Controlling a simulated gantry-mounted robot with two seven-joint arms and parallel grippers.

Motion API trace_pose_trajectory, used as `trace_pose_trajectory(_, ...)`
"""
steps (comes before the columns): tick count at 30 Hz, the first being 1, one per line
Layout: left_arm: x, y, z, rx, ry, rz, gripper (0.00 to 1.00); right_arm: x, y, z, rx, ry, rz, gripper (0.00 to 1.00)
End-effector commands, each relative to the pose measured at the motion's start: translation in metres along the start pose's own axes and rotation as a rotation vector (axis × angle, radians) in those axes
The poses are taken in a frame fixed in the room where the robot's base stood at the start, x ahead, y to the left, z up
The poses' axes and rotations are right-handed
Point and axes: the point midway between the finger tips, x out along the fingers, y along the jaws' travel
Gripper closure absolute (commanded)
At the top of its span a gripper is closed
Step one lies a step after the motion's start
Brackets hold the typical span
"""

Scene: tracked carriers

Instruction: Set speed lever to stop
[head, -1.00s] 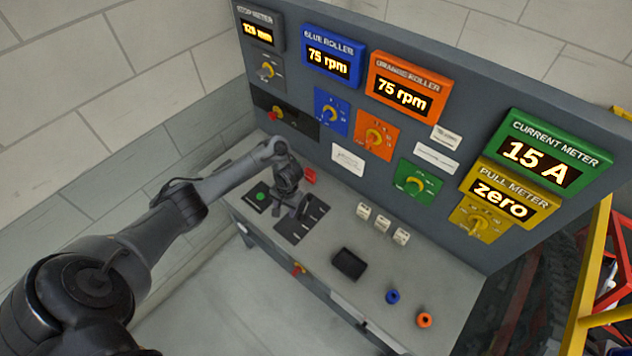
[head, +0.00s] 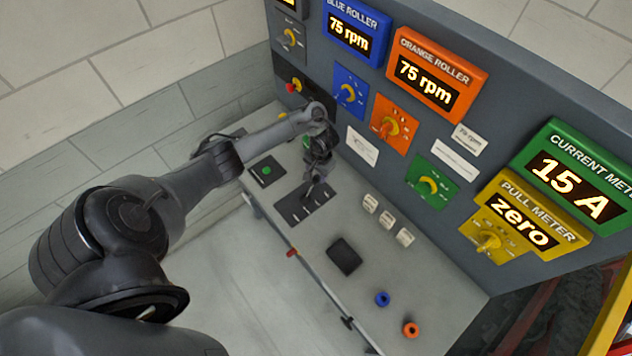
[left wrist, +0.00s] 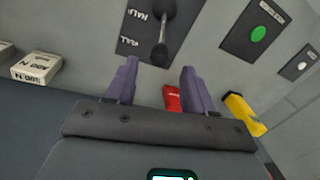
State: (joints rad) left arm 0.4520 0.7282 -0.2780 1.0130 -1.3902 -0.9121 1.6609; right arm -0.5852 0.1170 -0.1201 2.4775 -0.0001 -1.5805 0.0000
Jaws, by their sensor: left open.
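The speed lever's black plate (head: 294,208) lies on the console desk, below my left gripper (head: 316,178) in the head view. The left wrist view shows the dark lever (left wrist: 160,50) with a rounded end, on a plate with upside-down lettering that looks like HALF and FULL. My left gripper (left wrist: 158,80) is open, its two purple-grey fingers apart with nothing between them. I cannot tell the lever's exact setting. My right gripper is in neither view.
A green button (left wrist: 258,34) on a dark plate, a red part (left wrist: 172,98) and a yellow part (left wrist: 244,114) are near the gripper. White labelled blocks (head: 387,220) and a black tray (head: 344,256) stand to the right. The upright dial panel (head: 335,105) rises behind.

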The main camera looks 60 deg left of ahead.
Motion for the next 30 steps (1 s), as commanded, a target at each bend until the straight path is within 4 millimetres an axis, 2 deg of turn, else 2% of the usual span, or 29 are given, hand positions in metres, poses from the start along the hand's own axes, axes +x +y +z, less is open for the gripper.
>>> trace_pose_trajectory(3,0.019,0.0,0.001,-0.001,-0.002,0.0,0.47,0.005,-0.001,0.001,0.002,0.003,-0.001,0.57)
trace_pose_trajectory(9,0.038,0.0,0.0,0.0,-0.001,0.0,0.47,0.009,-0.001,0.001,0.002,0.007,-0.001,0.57)
trace_pose_trajectory(22,0.043,0.0,0.0,0.001,0.001,0.0,0.47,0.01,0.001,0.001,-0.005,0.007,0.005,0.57)
trace_pose_trajectory(30,0.043,0.0,0.0,0.001,0.001,0.0,0.88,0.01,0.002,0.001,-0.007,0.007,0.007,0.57)
